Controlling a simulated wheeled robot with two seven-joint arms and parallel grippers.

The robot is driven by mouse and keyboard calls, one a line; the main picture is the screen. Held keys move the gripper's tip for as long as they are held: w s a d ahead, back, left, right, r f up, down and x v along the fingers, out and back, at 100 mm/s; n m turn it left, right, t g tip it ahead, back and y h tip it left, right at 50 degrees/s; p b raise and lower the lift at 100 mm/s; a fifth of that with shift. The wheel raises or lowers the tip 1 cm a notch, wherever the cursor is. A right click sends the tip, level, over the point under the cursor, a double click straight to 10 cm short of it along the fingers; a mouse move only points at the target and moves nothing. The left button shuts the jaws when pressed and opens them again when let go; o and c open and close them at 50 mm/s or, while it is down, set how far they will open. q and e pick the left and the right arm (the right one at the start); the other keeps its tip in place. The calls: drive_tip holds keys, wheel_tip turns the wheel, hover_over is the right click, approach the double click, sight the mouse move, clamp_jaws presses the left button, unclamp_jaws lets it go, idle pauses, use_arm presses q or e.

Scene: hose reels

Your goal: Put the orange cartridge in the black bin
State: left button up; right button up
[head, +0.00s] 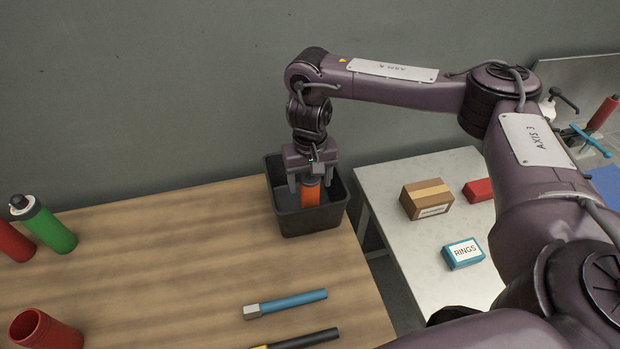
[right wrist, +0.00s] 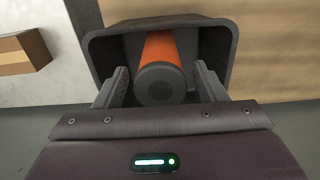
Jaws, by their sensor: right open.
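The orange cartridge (head: 310,193) is inside the black bin (head: 312,222), which stands at the far right corner of the wooden table. In the right wrist view the orange cartridge (right wrist: 160,68) has its dark round end toward me and lies between my fingers, within the rim of the black bin (right wrist: 215,45). My right gripper (head: 309,186) points down into the bin. Its fingers (right wrist: 160,90) are open, one on each side of the cartridge, with visible gaps. How the cartridge rests on the bin's floor is partly hidden. My left gripper is not in view.
A green bottle (head: 48,227) and red cylinders (head: 45,332) stand at left on the wooden table (head: 170,270). A blue-handled tool (head: 290,303) lies near the front. A cardboard box (head: 426,199), a blue RINGS box (head: 463,253) and a red box (head: 479,189) are on the pale side table.

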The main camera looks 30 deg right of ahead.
wheel_tip(320, 180, up, 11)
drive_tip(key=shift+p, duration=0.75)
drive_tip(key=shift+r, duration=0.7)
